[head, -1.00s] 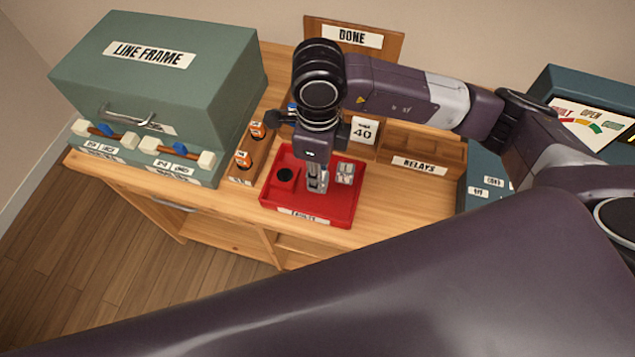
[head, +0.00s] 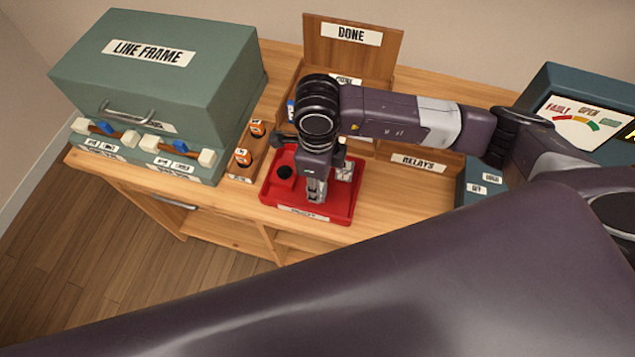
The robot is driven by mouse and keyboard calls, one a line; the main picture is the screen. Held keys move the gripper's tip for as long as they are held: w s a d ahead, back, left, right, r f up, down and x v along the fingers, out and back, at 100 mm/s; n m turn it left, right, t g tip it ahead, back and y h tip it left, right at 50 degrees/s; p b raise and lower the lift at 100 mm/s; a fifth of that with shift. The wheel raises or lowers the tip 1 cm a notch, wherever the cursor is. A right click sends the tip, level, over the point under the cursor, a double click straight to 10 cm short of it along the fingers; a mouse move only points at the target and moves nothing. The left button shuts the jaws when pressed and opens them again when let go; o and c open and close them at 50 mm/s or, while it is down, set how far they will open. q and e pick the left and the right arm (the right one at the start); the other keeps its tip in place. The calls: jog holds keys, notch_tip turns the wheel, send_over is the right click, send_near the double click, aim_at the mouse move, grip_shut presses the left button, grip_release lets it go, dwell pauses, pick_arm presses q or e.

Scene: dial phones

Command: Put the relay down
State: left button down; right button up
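My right gripper (head: 316,172), on the arm reaching in from the right, points down over the red tray (head: 338,217). A silvery block that looks like a relay (head: 317,190) is between its fingers, which are mostly hidden by the wrist. It is low over the middle of the tray; I cannot tell whether it touches the tray floor. A second silvery relay (head: 346,171) stands in the tray just to the right, partly hidden by the gripper. My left gripper is not in view.
A raised red block with a dark round hole (head: 285,173) is at the tray's left. Orange-topped cylinders (head: 243,157) stand left in a wooden holder. The green LINE FRAME box (head: 160,75), DONE board (head: 350,40) and RELAYS rack (head: 425,160) surround it. Bare tabletop (head: 400,200) lies right.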

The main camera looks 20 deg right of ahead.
jog(key=shift+o, duration=1.3)
jog(key=shift+r, duration=0.4)
notch_tip(320, 180, up, 12)
jog(key=b, duration=0.1)
jog(key=shift+f, duration=0.2)
